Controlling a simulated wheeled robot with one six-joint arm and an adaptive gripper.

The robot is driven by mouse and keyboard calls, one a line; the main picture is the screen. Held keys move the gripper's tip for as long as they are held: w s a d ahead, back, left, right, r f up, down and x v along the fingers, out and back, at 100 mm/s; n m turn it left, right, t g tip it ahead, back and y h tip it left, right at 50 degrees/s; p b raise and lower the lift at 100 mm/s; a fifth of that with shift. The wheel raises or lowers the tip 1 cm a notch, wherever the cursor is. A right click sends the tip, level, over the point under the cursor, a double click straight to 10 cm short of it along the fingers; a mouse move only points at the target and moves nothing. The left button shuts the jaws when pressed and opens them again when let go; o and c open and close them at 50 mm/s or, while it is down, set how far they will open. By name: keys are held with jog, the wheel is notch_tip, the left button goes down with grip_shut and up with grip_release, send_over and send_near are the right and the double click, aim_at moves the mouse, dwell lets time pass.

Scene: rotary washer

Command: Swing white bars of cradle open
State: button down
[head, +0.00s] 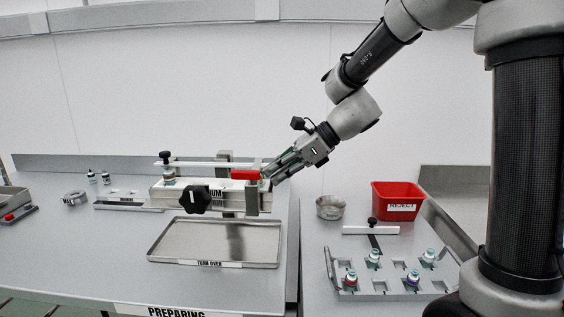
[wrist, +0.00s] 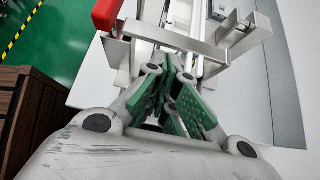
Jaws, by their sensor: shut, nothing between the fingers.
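The cradle (head: 225,197) stands above the turn-over tray, with a black knob (head: 196,199) on its front. A thin white bar (head: 205,163) runs lengthwise along its top. White bars also show in the wrist view (wrist: 200,58), running away from the fingers. A red block (head: 245,175) sits on the cradle's right part; it also shows in the wrist view (wrist: 107,14). My gripper (head: 268,177) is at the cradle's right end, beside the red block. In the wrist view its green-padded fingers (wrist: 172,62) are shut and empty, close to the bars; contact is unclear.
A metal tray (head: 215,262) lies below the cradle. At right are a red bin (head: 397,201), a metal bowl (head: 330,207) and a rack (head: 388,291) with several vials. Small bottles (head: 105,177) stand at left. A gap separates the two worktops.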

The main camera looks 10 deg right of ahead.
jog(key=shift+x, duration=1.05)
jog(key=shift+r, duration=0.1)
